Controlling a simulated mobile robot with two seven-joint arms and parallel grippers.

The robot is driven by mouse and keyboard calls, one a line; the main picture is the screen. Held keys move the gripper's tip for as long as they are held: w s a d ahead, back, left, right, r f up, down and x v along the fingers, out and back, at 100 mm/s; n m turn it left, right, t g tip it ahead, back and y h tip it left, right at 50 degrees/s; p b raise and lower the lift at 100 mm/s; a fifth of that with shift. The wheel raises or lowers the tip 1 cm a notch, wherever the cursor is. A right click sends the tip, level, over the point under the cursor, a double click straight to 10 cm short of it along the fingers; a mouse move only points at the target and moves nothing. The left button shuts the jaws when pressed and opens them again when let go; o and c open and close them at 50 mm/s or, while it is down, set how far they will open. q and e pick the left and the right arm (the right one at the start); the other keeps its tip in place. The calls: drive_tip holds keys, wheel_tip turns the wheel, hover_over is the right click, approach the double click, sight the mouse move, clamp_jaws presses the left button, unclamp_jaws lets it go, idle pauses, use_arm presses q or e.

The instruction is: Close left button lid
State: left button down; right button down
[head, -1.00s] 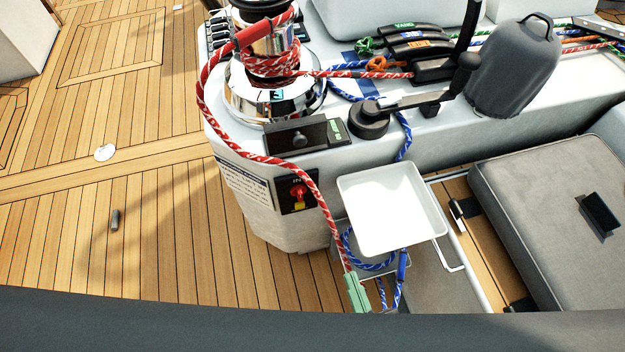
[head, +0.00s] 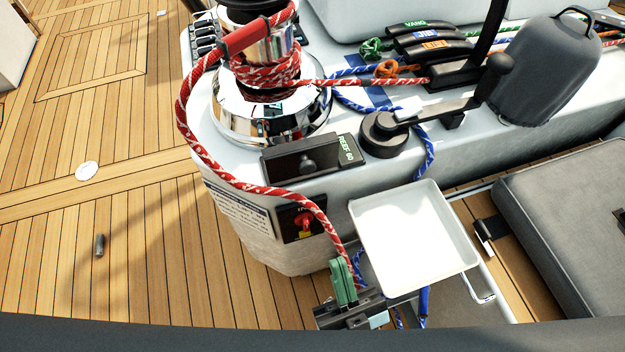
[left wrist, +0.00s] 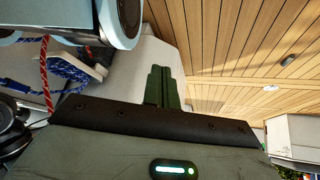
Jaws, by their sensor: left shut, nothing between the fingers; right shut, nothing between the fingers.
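A dark rectangular button box (head: 300,160) with a round black knob sits on the white console, below the chrome winch. My right gripper (head: 343,281), with green fingers, is shut and empty. It is below the box in the head view, by the red rope and the white tray, apart from the box. My left gripper (left wrist: 165,85) shows in the left wrist view, green fingers together and empty, in front of a pale surface and the wooden deck. I cannot make out the left gripper in the head view.
The winch (head: 270,105) with a red rope (head: 183,110) stands behind the box. A winch handle (head: 440,110) is to its right. A red switch (head: 304,222) is on the console's side. A white tray (head: 412,240) is at the lower right. The deck (head: 90,215) at left is mostly clear.

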drive_tip(key=p, duration=0.2)
approach(309, 166)
wheel_tip(309, 166, up, 4)
use_arm(q)
drive_tip(key=shift+s+d+r, duration=0.15)
drive_tip(key=shift+s+r, duration=0.35)
drive_tip(key=shift+s, duration=0.15)
use_arm(e)
drive_tip(key=shift+w+a+r, duration=0.1)
drive_tip(key=shift+w+a, duration=0.25)
drive_tip(key=shift+w, duration=0.55)
drive_tip(key=shift+w+a, duration=0.3)
drive_tip(key=shift+w, duration=0.6)
use_arm(q)
drive_tip(key=shift+w+r, duration=0.15)
drive_tip(key=shift+w, duration=0.05)
